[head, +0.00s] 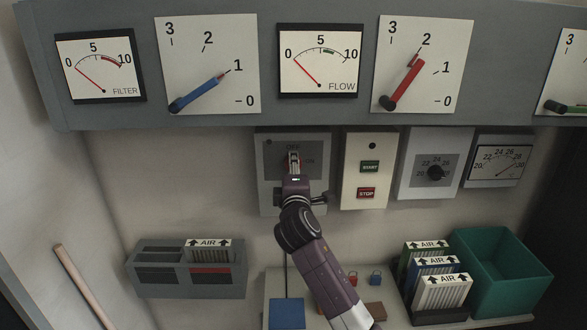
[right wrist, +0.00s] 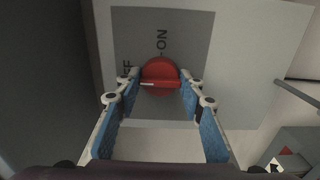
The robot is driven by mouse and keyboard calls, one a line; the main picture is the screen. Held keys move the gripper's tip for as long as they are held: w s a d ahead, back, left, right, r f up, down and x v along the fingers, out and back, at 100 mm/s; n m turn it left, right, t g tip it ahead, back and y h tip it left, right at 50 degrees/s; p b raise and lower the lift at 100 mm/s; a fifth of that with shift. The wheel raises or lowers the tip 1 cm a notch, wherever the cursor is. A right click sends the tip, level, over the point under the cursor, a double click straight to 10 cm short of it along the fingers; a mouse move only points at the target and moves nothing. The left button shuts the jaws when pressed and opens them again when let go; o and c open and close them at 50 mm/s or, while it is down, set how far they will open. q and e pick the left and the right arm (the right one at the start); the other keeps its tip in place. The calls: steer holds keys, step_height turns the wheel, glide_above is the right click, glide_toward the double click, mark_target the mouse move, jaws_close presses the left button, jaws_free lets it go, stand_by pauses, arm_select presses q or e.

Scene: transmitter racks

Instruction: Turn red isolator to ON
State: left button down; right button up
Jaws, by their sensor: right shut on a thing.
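The red isolator (head: 293,157) is a round red knob with a raised bar, on a grey box (head: 265,180) on the wall below the gauge panel. In the right wrist view the red isolator (right wrist: 160,72) has a white mark on its bar, which points toward the OFF label at the left; the ON label is above it. My right gripper (head: 293,168) reaches up in front of the box and partly hides it. In the right wrist view its blue-padded fingers (right wrist: 160,85) are on either side of the knob, shut on it. My left gripper is not in view.
A START/STOP box (head: 369,143) and a dial box (head: 420,185) are close to the right. The gauge panel (head: 220,122) overhangs above. Below are a grey filter rack (head: 190,290), AIR filters (head: 443,292) and a green bin (head: 510,275).

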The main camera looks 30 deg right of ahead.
steer(key=shift+f, duration=0.1)
steer(key=shift+m+b, duration=3.25)
steer(key=shift+m, duration=5.65)
steer(key=o, duration=1.1)
